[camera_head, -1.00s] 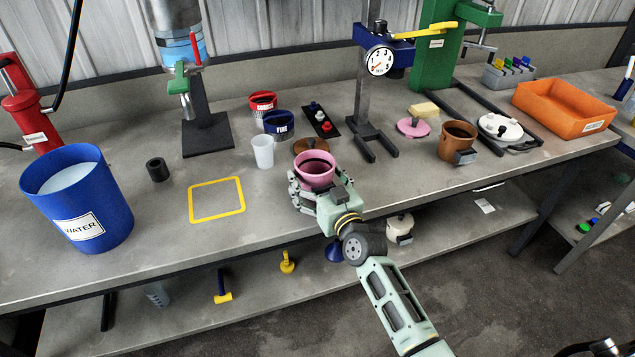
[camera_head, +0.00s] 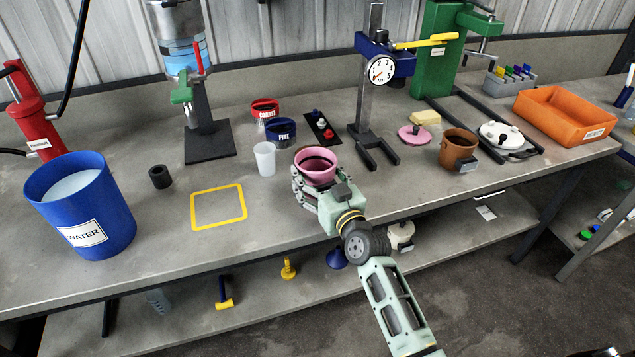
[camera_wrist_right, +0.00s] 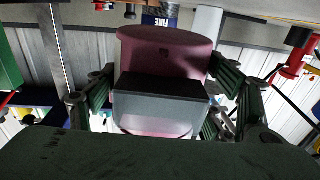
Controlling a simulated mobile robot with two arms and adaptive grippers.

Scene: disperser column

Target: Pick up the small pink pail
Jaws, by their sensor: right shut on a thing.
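The small pink pail (camera_head: 316,161) is in my right gripper (camera_head: 318,178) near the front of the bench, in the head view. The gripper's fingers are closed around the pail's sides. The pail looks upright, with its open rim facing up, and appears raised a little above the bench. In the right wrist view the pail (camera_wrist_right: 165,42) fills the middle, with a grey block on its near side and the jointed fingers pressed along both sides. The pail's underside is hidden in the head view. My left gripper is not in view.
A white cup (camera_head: 265,158) stands left of the pail. A gauge stand (camera_head: 365,100) is behind right; a brown pail (camera_head: 458,147) stands farther right. A yellow square outline (camera_head: 218,226) lies on clear bench at left, beside a blue water bucket (camera_head: 105,215).

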